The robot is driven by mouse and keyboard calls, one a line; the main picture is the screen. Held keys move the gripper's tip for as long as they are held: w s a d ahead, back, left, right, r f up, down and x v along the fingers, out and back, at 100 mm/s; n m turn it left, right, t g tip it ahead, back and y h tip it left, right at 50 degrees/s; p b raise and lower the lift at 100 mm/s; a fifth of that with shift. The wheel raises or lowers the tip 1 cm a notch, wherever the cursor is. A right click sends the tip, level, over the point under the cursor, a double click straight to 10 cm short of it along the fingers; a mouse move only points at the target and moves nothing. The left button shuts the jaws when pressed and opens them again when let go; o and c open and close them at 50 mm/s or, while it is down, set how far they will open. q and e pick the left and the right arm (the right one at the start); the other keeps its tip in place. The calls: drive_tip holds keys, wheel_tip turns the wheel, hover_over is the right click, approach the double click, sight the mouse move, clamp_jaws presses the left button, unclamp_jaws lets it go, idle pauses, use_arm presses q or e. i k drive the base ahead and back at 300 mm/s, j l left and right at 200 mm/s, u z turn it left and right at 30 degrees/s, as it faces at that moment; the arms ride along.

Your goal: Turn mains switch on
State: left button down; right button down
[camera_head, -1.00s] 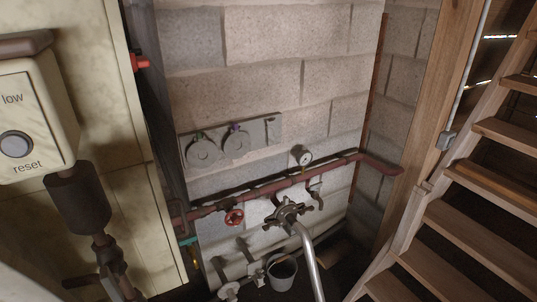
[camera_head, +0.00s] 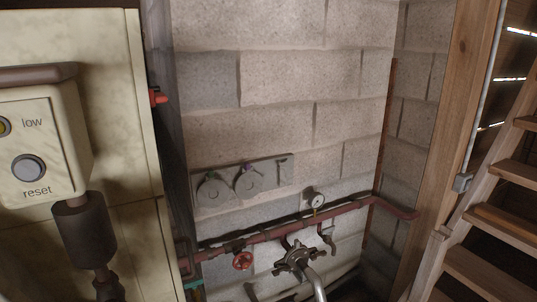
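No part is labelled as the mains switch. A red knob (camera_head: 158,97) sticks out from the right side of the cream panel (camera_head: 105,60) at the left. A small grey box (camera_head: 462,182) sits on the wooden post at the right, at the lower end of a thin conduit. I cannot tell which of these, if either, is the mains switch. Neither of my grippers is in view.
A red pipe (camera_head: 275,233) with a red handwheel (camera_head: 242,261) and a gauge (camera_head: 318,201) crosses the block wall. A metal valve (camera_head: 299,256) stands low in front. A grey plate (camera_head: 268,184) holds two round covers. Wooden stairs (camera_head: 490,270) rise at the right.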

sight(160, 97)
drive_tip(key=i+l+u, duration=0.2)
drive_tip(key=l+u, duration=0.3)
drive_tip(key=i+l+u, duration=0.1)
drive_tip(key=l+u, duration=0.25)
drive_tip(key=u, duration=0.15)
drive_tip(key=l+u, duration=0.5)
